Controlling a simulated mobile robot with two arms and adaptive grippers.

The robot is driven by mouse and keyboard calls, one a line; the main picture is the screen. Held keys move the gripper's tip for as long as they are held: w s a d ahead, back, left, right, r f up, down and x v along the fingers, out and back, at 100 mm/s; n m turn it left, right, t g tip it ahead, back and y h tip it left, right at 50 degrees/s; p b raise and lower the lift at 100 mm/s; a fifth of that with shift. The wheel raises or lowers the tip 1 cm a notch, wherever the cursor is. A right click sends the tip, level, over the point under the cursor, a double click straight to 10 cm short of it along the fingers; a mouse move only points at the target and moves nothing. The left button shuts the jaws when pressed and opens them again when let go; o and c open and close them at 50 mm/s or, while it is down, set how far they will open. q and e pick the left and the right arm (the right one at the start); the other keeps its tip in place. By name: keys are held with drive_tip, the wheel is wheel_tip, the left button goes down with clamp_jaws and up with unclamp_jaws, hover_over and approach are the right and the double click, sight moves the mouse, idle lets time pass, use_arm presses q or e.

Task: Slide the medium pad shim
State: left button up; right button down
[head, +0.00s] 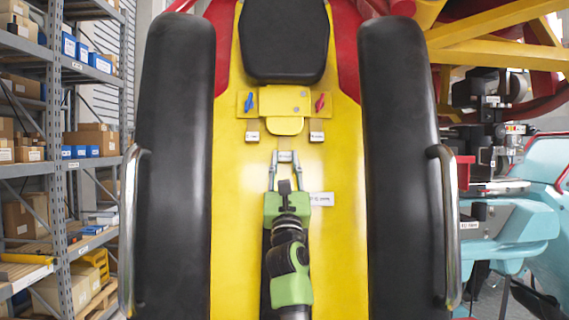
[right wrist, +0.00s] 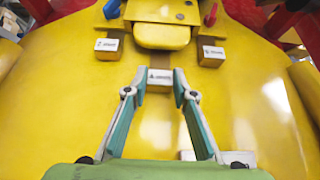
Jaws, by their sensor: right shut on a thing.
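A small block with a white label (head: 285,156) is on the yellow panel, below the yellow pad. It also shows in the right wrist view (right wrist: 160,77), between the fingertips. My right gripper (head: 286,165) reaches up from the bottom of the head view and is shut on this block. Two similar labelled blocks sit higher, one to the left (head: 252,137) and one to the right (head: 317,137). The labels are too small to read, so I cannot tell which is the medium pad shim. My left gripper is not in view.
A yellow pad (head: 282,125) with a blue lever (head: 248,102) and a red lever (head: 320,103) lies above the blocks. A flat white label (head: 321,198) is right of my gripper. Black padded bars (head: 172,150) and (head: 402,150) flank the yellow panel (head: 342,250).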

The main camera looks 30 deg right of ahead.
drive_tip(key=shift+w+f, duration=0.1)
drive_tip(key=shift+f, duration=0.15)
drive_tip(key=c, duration=1.7)
unclamp_jaws()
drive_tip(key=shift+r, duration=0.1)
drive_tip(key=shift+s, duration=0.2)
drive_tip(key=shift+a+f, duration=0.1)
drive_tip(key=shift+f, duration=0.1)
drive_tip(key=v, duration=1.1)
drive_tip(key=shift+s+a+f, duration=0.1)
drive_tip(key=shift+s+f, duration=0.05)
drive_tip(key=shift+s, duration=0.15)
